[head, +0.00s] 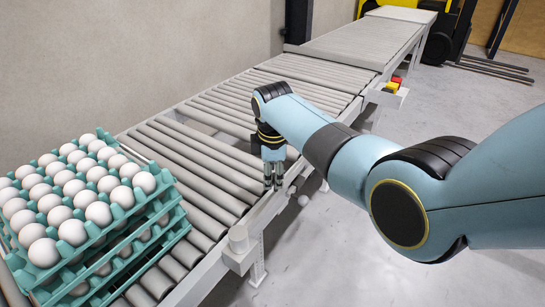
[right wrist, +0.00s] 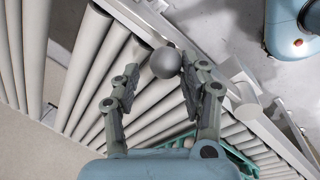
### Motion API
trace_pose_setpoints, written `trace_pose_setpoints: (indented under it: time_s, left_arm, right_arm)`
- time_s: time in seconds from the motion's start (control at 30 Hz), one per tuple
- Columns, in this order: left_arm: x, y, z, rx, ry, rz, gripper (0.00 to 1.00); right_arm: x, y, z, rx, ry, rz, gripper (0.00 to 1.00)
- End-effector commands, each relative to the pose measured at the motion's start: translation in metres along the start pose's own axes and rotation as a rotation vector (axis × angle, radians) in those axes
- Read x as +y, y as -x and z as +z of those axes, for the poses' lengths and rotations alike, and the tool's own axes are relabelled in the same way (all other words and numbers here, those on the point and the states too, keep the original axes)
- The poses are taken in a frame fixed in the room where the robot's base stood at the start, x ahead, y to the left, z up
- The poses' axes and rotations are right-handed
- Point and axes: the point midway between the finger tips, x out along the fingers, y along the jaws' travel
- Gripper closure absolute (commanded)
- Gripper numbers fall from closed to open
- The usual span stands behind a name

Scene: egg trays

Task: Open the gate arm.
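My right gripper (head: 273,184) points down at the near side rail of the roller conveyor. In the right wrist view the two fingers of this gripper (right wrist: 160,70) are apart, with a grey ball-shaped knob (right wrist: 165,63) between their tips. The right fingertip is close to the knob, and a gap shows on the left. A short grey cylindrical post (head: 238,239) stands on the near rail, in front of the gripper. I cannot clearly make out the gate arm's bar; the gripper hides part of that area. My left gripper is out of view.
Teal egg trays (head: 160,207) stacked with white eggs stand on the conveyor (head: 205,163) at the left. Rollers beyond the trays are clear. A red and yellow button box (head: 394,85) sits on the rail farther back. A yellow forklift (head: 455,30) stands at the back right.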

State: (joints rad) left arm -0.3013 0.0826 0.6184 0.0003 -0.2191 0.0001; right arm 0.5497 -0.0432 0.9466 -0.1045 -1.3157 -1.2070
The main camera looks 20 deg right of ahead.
Motion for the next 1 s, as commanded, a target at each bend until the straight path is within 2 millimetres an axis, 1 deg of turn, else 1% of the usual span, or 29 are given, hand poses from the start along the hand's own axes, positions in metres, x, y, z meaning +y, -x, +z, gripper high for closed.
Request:
trace_pose_setpoints:
  time_s: [0.03,0.17,0.3,0.4,0.5,0.6,0.7,1.0]
  left_arm:
    - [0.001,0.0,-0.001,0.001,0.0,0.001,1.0]
    - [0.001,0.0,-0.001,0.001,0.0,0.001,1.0]
    - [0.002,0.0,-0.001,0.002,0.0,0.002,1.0]
    - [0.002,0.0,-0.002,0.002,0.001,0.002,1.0]
    - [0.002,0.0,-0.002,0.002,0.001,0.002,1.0]
    - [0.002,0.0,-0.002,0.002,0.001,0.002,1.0]
    - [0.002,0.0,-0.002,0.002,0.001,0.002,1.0]
    - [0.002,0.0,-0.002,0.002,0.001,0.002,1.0]
  right_arm:
    - [0.003,0.009,-0.001,0.002,-0.001,0.009,0.59]
    - [0.003,0.034,-0.001,0.003,-0.001,0.009,0.59]
    - [0.002,0.066,0.0,0.002,-0.001,0.009,0.59]
    - [0.001,0.085,0.0,0.001,0.0,0.007,0.59]
    - [0.001,0.1,0.0,0.001,0.0,0.006,0.59]
    - [0.001,0.108,0.0,0.0,0.0,0.004,0.59]
    - [0.0,0.111,0.0,0.0,0.0,0.003,0.59]
    - [0.0,0.111,0.0,0.0,0.0,0.003,0.59]
